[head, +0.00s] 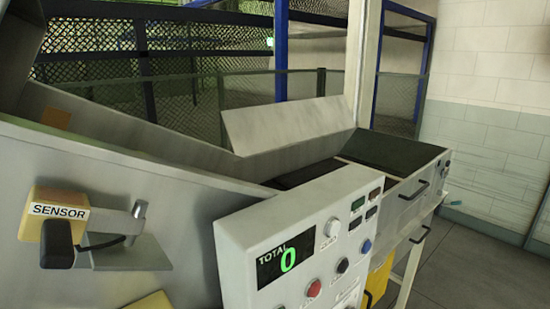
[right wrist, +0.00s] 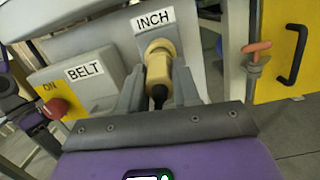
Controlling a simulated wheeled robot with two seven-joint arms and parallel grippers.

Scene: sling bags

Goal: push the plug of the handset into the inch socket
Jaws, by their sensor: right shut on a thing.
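In the right wrist view, the cream-yellow plug (right wrist: 158,68) has a black cable coming out of its near end. My right gripper (right wrist: 158,82) is shut on it, one grey finger on each side. The plug's far end meets the grey housing of the inch socket (right wrist: 138,42), just under the INCH label (right wrist: 153,20). The plug hides the socket opening, so I cannot tell how deep it sits. The handset itself is not seen.
To the right are an orange-handled part (right wrist: 256,50) and a yellow door (right wrist: 282,75). The head view shows a control panel (head: 240,245) and a yellow SENSOR block (head: 58,205).

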